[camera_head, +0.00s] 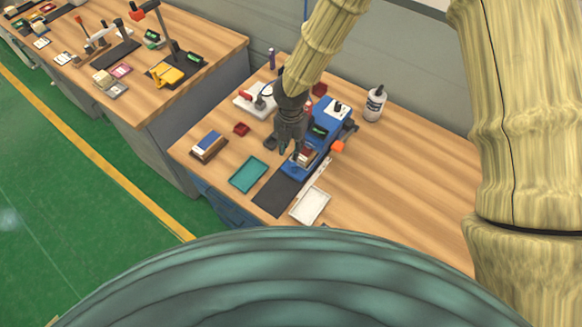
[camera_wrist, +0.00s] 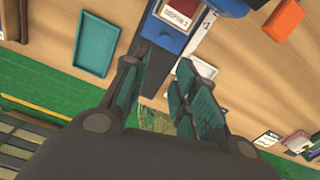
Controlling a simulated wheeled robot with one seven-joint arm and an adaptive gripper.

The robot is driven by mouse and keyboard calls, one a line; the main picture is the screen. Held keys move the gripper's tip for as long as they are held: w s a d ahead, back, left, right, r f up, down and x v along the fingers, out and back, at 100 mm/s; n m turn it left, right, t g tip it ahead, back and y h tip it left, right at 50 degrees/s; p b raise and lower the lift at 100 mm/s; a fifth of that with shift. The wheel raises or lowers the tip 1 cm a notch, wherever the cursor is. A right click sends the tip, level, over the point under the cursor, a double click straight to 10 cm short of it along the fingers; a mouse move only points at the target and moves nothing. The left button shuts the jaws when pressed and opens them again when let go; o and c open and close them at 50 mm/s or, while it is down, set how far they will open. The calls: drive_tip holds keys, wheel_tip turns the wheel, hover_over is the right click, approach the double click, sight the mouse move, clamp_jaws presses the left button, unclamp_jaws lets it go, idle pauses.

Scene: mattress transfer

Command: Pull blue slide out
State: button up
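The blue slide (camera_head: 292,171) is the low front part of a blue machine (camera_head: 333,128) on the wooden table. A small red and white block sits on the slide in the head view. In the wrist view the blue slide (camera_wrist: 166,38) carries a white label with dark print and lies just beyond the fingertips. My gripper (camera_wrist: 158,68) is open, with a clear gap between its fingers and nothing held. In the head view my gripper (camera_head: 288,150) hangs beside the slide and partly hides the machine. I cannot tell whether a finger touches the slide.
A teal tray (camera_head: 248,174), a black mat (camera_head: 270,200) and a white tray (camera_head: 311,205) lie at the table's front. An orange block (camera_head: 337,146) is at the machine's right side. The table's right side is clear.

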idle(0.4)
wheel_tip(320, 180, up, 12)
idle(0.6)
